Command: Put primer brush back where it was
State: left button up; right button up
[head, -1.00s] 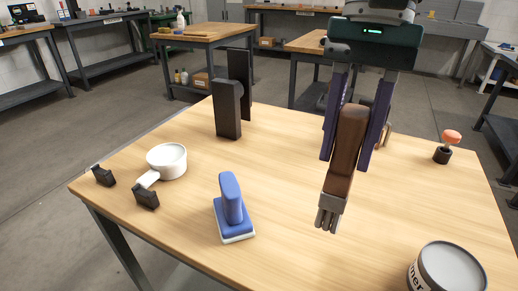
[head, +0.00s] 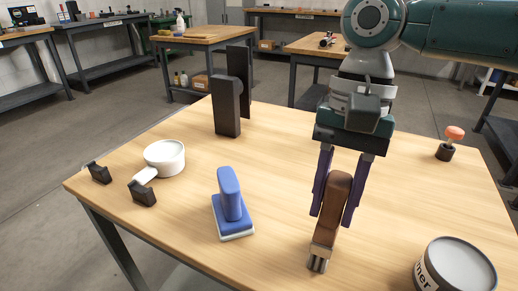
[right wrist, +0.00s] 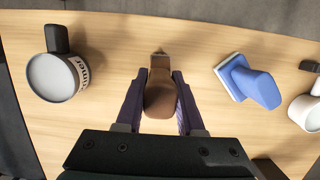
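The primer brush (head: 333,205) has a brown wooden handle, a grey metal band and short grey bristles. My right gripper (head: 333,218) is shut on its handle, with one dark purple finger on each side, and holds it bristles down over the front of the table. In the right wrist view the brush (right wrist: 160,92) shows between the fingers of the gripper (right wrist: 160,82). I cannot tell whether the bristles touch the table. The primer can (head: 455,268), grey and lettered, stands at the front right; it also shows in the right wrist view (right wrist: 55,76). My left gripper is not in view.
A blue block tool (head: 231,203) stands left of the brush. Further left are a white pot (head: 165,158) and two black blocks (head: 143,193). A black stand (head: 228,105) rises at the back; an orange-topped knob (head: 454,134) stands right.

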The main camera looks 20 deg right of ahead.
jog(key=o, duration=0.5)
jog(key=p+v, duration=0.1)
jog(key=v, duration=1.1)
jog(key=shift+r+p, duration=0.1)
jog(key=shift+p, duration=0.3)
jog(key=shift+s, duration=0.1)
